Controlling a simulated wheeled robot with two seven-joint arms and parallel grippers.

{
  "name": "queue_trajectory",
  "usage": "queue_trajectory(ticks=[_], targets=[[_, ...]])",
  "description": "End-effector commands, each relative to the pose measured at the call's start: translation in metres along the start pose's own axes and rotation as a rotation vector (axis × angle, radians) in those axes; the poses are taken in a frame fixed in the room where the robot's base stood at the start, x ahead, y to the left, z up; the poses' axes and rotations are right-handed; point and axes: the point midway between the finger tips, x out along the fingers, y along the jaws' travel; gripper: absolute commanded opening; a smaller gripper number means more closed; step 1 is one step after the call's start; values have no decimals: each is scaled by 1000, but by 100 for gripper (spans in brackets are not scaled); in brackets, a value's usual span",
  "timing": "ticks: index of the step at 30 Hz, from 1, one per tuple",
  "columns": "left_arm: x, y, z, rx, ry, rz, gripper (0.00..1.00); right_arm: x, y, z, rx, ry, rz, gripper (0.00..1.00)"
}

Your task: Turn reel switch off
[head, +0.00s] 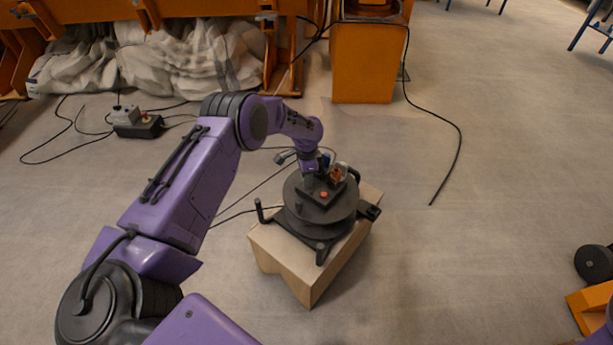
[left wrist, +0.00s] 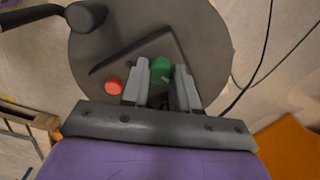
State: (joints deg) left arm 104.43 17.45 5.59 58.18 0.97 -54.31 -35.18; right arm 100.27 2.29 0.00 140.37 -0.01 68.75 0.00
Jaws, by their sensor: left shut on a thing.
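A dark round reel (head: 305,215) sits on a light brown box on the floor, in the middle of the head view. A raised dark switch plate on its top carries a red button (head: 323,194), which also shows in the left wrist view (left wrist: 113,86). A green button (left wrist: 160,68) is beside the red one, between my fingertips. My left gripper (left wrist: 160,82) points down at the plate and is shut on the green button. In the head view the left gripper (head: 310,180) partly hides the plate and the green button. My right gripper is not in view.
The brown box (head: 285,262) stands on open grey floor. An orange cabinet (head: 362,65) stands behind the reel. Black cables (head: 455,165) lie on the floor. A small dark box (head: 137,127) lies at the left, near a grey plastic sheet (head: 165,60).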

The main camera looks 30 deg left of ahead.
Motion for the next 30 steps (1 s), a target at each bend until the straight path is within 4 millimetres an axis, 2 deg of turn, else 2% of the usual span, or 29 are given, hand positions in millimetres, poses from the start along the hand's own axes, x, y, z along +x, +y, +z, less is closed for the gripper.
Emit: queue_trajectory(ticks=[15, 21, 30], targets=[[0, 0, 0, -454, 0, -1, 0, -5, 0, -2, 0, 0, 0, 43], [0, 0, 0, -573, 0, -1, 0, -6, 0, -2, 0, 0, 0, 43], [0, 0, 0, -662, 1, 0, 0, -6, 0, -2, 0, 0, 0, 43]])
